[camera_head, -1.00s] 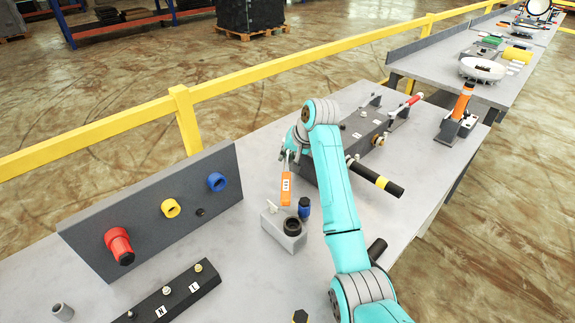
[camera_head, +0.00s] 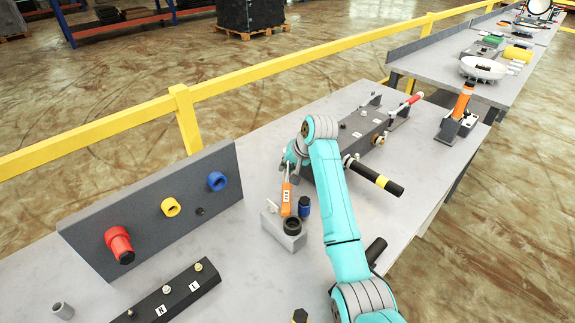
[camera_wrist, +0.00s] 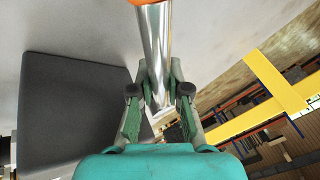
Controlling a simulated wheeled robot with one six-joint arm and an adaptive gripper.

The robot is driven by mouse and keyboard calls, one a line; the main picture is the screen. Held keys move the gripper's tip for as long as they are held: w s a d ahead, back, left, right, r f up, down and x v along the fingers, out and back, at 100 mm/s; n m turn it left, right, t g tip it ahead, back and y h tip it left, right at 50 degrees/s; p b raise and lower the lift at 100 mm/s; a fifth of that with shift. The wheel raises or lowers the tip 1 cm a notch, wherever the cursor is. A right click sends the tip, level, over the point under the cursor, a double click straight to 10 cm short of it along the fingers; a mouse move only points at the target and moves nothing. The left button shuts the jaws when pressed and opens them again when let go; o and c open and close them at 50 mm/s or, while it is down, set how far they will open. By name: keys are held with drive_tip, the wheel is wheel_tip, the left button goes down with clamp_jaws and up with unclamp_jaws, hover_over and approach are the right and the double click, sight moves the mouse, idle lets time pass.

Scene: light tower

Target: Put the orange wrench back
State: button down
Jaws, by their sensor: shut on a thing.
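The orange wrench (camera_head: 286,199) hangs upright with its orange handle down and its metal shaft up. My gripper (camera_head: 290,171) is shut on that shaft. In the wrist view, my gripper (camera_wrist: 159,105) has a finger on each side of the shiny shaft (camera_wrist: 154,50), and the orange handle (camera_wrist: 143,2) is cut off at the top edge. The handle's lower end is at a grey block (camera_head: 284,238) with a dark round socket (camera_head: 292,226). I cannot tell whether the handle touches the block or is in front of it or behind it.
A blue cylinder (camera_head: 304,207) stands close beside the block. A grey panel (camera_head: 150,221) with red, yellow and blue fittings stands to the left. A dark fixture with a black-and-yellow handle (camera_head: 378,178) is to the right. The table (camera_head: 232,245) is bare left of the block.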

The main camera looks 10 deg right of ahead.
drive_tip(key=c, duration=1.1)
unclamp_jaws()
drive_tip(key=shift+c, duration=0.2)
drive_tip(key=shift+r, duration=0.35)
drive_tip(key=v, duration=1.2)
drive_tip(key=shift+r, duration=0.25)
